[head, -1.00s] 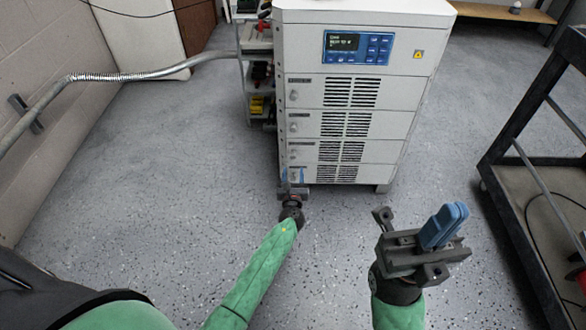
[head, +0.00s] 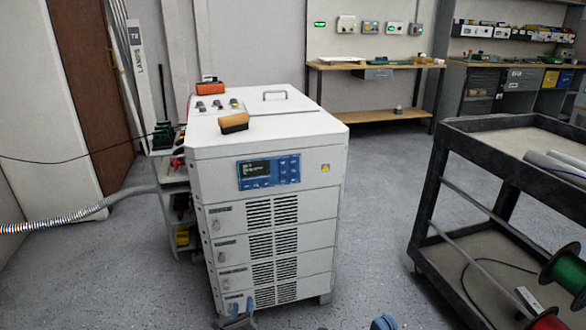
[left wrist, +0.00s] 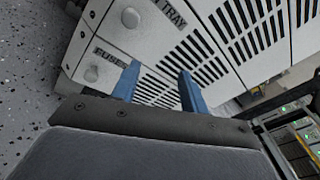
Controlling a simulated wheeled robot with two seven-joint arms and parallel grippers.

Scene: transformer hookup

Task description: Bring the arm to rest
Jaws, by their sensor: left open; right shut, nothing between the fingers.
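My left gripper (head: 240,307) shows at the bottom edge of the head view, in front of the lower left corner of the white cabinet (head: 325,180). In the left wrist view its two blue fingers (left wrist: 158,88) are apart with nothing between them. They point at the cabinet's front (left wrist: 150,45), beside the labels "FUSE" and "TRAY"; I cannot tell if they touch it. Only the blue tips of my right gripper (head: 384,322) show at the bottom edge, right of the cabinet; they are together and empty. Most of both arms is out of view.
A dark cart (head: 470,255) with cable spools (head: 562,270) stands at the right. A shelf rack (head: 178,205) and a flexible conduit (head: 80,213) are left of the cabinet. An orange-and-black item (head: 233,123) lies on the cabinet. Floor (head: 375,220) between cabinet and cart is clear.

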